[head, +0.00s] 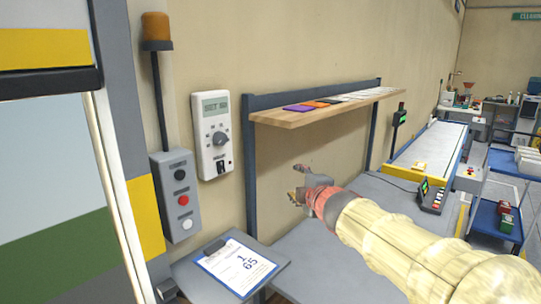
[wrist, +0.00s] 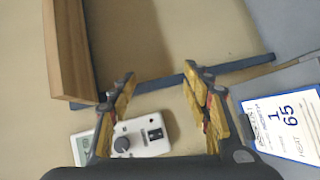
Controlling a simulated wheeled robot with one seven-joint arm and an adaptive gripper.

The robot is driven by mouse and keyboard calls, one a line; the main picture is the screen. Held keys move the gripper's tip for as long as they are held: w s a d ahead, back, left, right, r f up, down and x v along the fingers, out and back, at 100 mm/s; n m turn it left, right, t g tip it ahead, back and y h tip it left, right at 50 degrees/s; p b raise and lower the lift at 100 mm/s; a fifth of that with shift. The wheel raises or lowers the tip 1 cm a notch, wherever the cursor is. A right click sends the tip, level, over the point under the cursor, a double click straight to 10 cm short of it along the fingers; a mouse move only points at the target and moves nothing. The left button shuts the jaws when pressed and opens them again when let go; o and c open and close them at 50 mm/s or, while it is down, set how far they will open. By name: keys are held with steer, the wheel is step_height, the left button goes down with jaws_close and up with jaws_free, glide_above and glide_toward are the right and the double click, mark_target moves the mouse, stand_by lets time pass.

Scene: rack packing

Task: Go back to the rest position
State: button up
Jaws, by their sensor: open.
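My gripper (head: 299,187) is at the end of my arm, which reaches in from the lower right in the head view. It is in the air in front of the wall, below the wooden shelf (head: 290,118) and above the grey bench (head: 310,251). In the wrist view my gripper (wrist: 165,92) has its two yellow-padded fingers spread apart. Nothing is between them. Behind the fingers the wrist view shows the white control box with a dial (wrist: 135,140) on the wall.
A clipboard (head: 240,266) lies on a small grey stand at lower left. A grey button box (head: 179,195) and the white dial box (head: 214,135) are on the wall. A conveyor (head: 430,146) and blue cart (head: 488,217) stand at right. Colored flat items lie on the shelf.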

steer(key=s+d+f+m+g+h, duration=0.3)
steer(key=s+d+f+m, duration=0.3)
steer(key=s, duration=0.2)
steer(key=s+d+f+m+g+h, duration=0.25)
steer(key=s+d+f+m, duration=0.35)
steer(key=s, duration=0.3)
steer(key=s+f+m+g+y, duration=0.1)
steer(key=s+f+m+g, duration=0.1)
steer(key=s, duration=1)
steer(key=s+f+m+g+y+p, duration=0.1)
steer(key=s+f+m, duration=0.2)
steer(key=s, duration=0.9)
steer(key=shift+s+f+m+g, duration=0.2)
steer(key=shift+f+m+g, duration=0.2)
steer(key=shift+m, duration=0.8)
